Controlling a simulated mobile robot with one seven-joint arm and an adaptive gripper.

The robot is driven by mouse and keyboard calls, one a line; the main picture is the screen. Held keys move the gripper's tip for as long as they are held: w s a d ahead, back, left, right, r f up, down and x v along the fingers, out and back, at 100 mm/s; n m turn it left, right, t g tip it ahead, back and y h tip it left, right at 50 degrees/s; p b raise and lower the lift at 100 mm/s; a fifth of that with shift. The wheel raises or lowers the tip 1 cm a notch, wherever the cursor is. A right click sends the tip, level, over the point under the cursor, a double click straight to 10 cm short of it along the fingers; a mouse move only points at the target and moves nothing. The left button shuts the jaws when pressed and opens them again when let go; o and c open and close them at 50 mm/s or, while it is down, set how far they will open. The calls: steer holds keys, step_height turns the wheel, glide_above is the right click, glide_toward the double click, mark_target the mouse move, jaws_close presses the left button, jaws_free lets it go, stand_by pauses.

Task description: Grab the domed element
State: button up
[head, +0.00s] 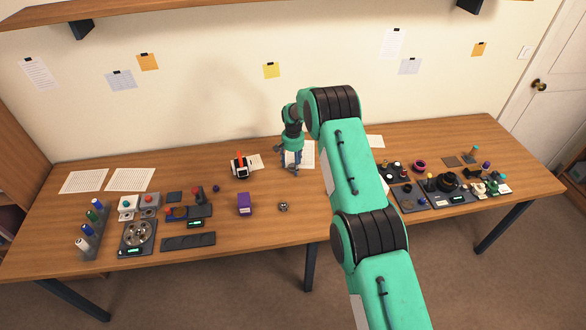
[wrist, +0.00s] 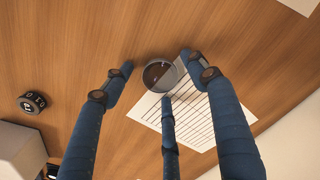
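A round, glassy, rimmed piece (wrist: 160,76), which looks like the domed element, sits on the wood at the edge of a lined sheet (wrist: 185,122) in the wrist view. My gripper (wrist: 158,81) has three blue fingers spread around it, with gaps visible on the left and right. The third finger's tip overlaps the lower edge of the piece in the picture, and I cannot tell whether it touches. In the head view my gripper (head: 289,166) points down over the back middle of the table, and I cannot make out the piece there.
A purple box (head: 244,204) and a small dark round item (head: 283,207) are nearer the front. Trays and parts crowd both table ends. The front middle is mostly clear.

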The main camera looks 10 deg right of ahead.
mark_target(293, 165)
steer(key=c, duration=1)
steer(key=shift+r, duration=0.1)
steer(key=shift+r, duration=1.6)
steer(key=shift+s+r, duration=0.15)
steer(key=shift+s, duration=0.1)
steer(key=s, duration=0.5)
steer(key=s+r, duration=0.1)
steer(key=s, duration=0.9)
steer(key=shift+s+d+r+p, duration=0.2)
steer(key=shift+s+d+p, duration=0.05)
steer(key=shift+p, duration=0.1)
